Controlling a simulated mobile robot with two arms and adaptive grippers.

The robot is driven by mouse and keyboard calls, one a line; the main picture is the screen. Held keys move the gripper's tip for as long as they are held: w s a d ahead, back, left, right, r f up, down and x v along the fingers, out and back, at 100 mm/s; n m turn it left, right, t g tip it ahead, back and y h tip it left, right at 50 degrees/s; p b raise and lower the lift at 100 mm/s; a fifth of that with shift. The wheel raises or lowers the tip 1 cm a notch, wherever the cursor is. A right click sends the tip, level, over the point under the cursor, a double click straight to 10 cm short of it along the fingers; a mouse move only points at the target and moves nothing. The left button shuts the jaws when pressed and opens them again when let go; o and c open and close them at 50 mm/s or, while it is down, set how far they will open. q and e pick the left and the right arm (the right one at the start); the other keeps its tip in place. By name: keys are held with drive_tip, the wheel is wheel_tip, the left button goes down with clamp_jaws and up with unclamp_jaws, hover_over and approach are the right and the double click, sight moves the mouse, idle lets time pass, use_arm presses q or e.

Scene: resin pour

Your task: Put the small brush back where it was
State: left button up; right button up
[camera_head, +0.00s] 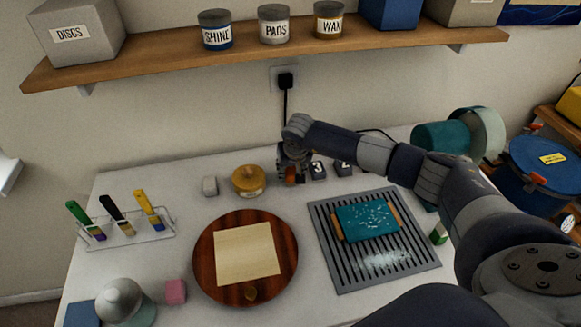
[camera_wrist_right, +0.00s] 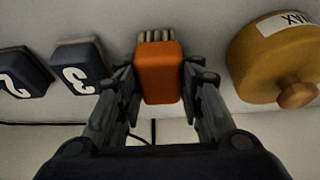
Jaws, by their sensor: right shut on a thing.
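The small brush shows as an orange block with pale bristles in the right wrist view (camera_wrist_right: 160,75) and as a small orange patch in the head view (camera_head: 291,179). My right gripper (camera_head: 292,170) is shut on its orange body, with one finger on each side in the wrist view. The brush is over the back of the table, between the round yellow wax pot (camera_head: 249,180) and the dark block marked 3 (camera_head: 317,170). Its bristles point toward the tabletop; I cannot tell if they touch it. My left gripper is not in view.
A rack (camera_head: 128,238) with green, black and yellow brushes stands at left. A round wooden board (camera_head: 205,262) carries a pale square. A slotted grey mat (camera_head: 345,278) carries a teal slab.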

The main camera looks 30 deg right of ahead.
drive_tip(key=shift+f+b, duration=0.2)
drive_tip(key=shift+b, duration=0.1)
drive_tip(key=o, duration=1)
drive_tip(key=shift+r, duration=0.1)
drive_tip(key=shift+c, duration=0.2)
drive_tip(key=shift+r+p, duration=0.3)
drive_tip(key=b+v, duration=0.2)
drive_tip(key=v, duration=0.9)
drive_tip(key=shift+s+r+b, duration=0.25)
drive_tip(key=shift+r+b, duration=0.1)
drive_tip(key=shift+b, duration=0.05)
